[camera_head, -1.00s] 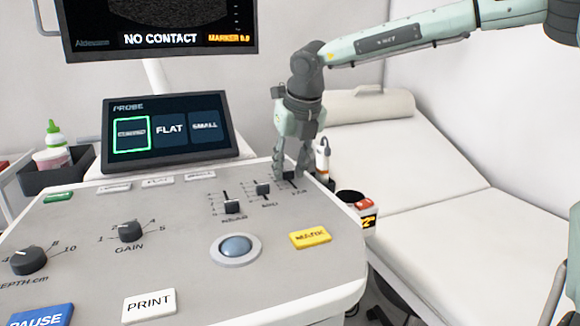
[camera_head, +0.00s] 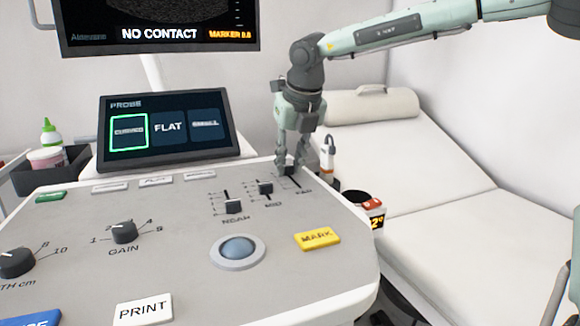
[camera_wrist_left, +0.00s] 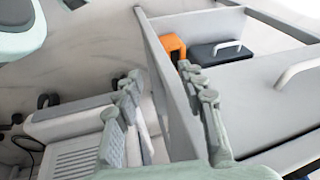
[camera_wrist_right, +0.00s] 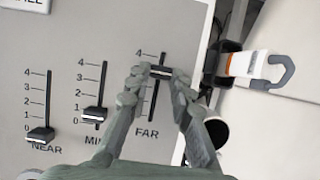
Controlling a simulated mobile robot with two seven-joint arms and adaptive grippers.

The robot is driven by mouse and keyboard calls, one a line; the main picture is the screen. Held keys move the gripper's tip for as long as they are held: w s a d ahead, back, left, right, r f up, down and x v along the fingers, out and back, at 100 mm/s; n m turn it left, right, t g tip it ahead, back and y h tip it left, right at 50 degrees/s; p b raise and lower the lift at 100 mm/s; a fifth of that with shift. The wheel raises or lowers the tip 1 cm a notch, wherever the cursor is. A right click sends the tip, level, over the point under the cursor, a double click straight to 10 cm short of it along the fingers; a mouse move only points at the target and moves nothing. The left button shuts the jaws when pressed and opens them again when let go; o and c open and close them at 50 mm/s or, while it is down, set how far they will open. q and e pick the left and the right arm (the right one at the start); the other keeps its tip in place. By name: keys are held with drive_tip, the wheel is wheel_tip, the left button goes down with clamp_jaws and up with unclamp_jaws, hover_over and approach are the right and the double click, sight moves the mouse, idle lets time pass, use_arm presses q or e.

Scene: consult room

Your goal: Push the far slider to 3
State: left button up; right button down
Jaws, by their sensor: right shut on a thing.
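The far slider has a dark knob (camera_wrist_right: 160,72) in an upright slot above the word FAR. My right gripper (camera_wrist_right: 158,76) is shut on this knob, with one finger on each side. The knob stands a little below the 4 mark; the lower marks are hidden behind the left finger. In the head view my right gripper (camera_head: 291,166) reaches down to the back right of the console (camera_head: 190,235). My left gripper (camera_wrist_left: 162,78) shows only in the left wrist view, open and empty, away from the console.
The mid slider (camera_wrist_right: 94,114) stands low, between 0 and 1, left of my right gripper. The near slider (camera_wrist_right: 41,134) is at 0. A white and orange bottle (camera_head: 328,155) and a dark cup stand beside the console's right edge. A yellow MARK button (camera_head: 317,238) lies in front.

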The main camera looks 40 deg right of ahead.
drive_tip(key=c, duration=1.3)
unclamp_jaws()
drive_tip(key=shift+s, duration=0.1)
drive_tip(key=v, duration=1.2)
drive_tip(key=shift+a, duration=0.1)
